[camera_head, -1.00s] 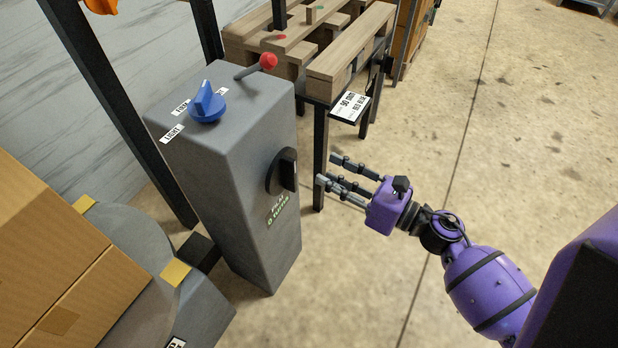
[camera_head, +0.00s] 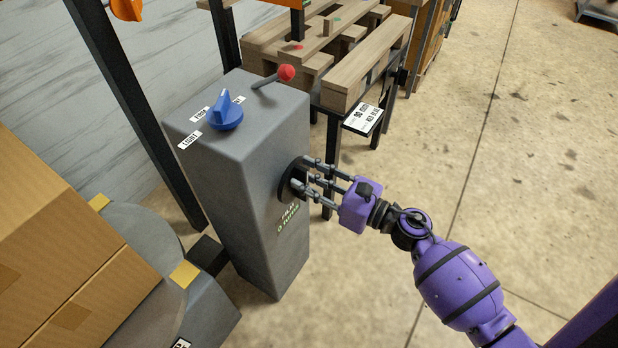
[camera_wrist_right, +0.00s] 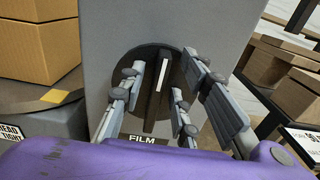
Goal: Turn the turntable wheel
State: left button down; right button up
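A black round dial (camera_head: 287,183) with a raised grip bar is on the right side of a grey cabinet (camera_head: 250,215). In the right wrist view the dial (camera_wrist_right: 122,68) faces me, its bar (camera_wrist_right: 154,98) nearly upright with a pale stripe. My right gripper (camera_head: 308,177) is at the dial, fingers open on both sides of the bar. The wrist view shows gaps between fingers and bar; contact cannot be told. The grey round turntable (camera_head: 140,230) stands at left under cardboard boxes. My left gripper is not in view.
The cabinet top has a blue knob (camera_head: 226,113) and a red-tipped lever (camera_head: 286,73). A black post (camera_head: 135,110) stands behind the cabinet. Wooden pallets (camera_head: 365,70) on a dark frame are at the back. The floor (camera_head: 530,180) at right is clear.

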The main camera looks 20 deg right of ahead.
grip_shut()
dwell(0.3)
jog(key=shift+w+d+m, duration=0.1)
jog(key=shift+m, duration=0.4)
jog(key=shift+w+d+m+p, duration=0.2)
jog(key=shift+m+p, duration=0.1)
jog(key=shift+m, duration=0.7)
jog(key=shift+w+d+m+p, duration=0.1)
jog(key=shift+d+m+p, duration=0.15)
jog(key=shift+m, duration=0.75)
